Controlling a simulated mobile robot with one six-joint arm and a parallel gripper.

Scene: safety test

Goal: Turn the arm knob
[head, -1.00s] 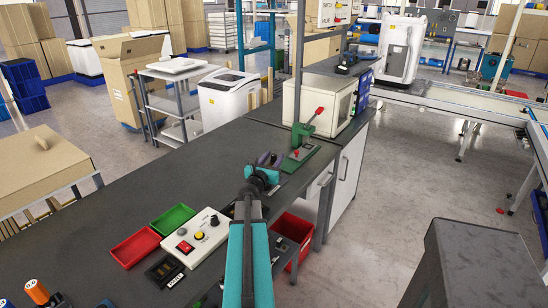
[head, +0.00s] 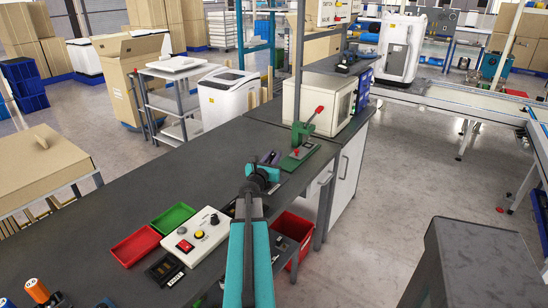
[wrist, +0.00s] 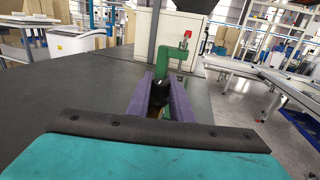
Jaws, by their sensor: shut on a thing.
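A white control box (head: 196,240) with a black knob (head: 214,219), a yellow button (head: 199,235) and a red button (head: 185,246) sits on the dark bench, left of my teal arm. I cannot read which knob is the arm knob. My gripper (head: 270,160) is beyond the box, in front of the green press (head: 303,145). In the wrist view, my gripper's purple fingers (wrist: 164,100) are close together, with a dark thing (wrist: 160,93) between them. My gripper is shut on this thing; its shape is mostly hidden by the fingers and wrist.
A red tray (head: 135,245) and a green tray (head: 173,218) lie left of the box. A dark labelled block (head: 164,270) lies in front of it. A red bin (head: 293,233) is below the bench's right edge. The bench's far left part is clear.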

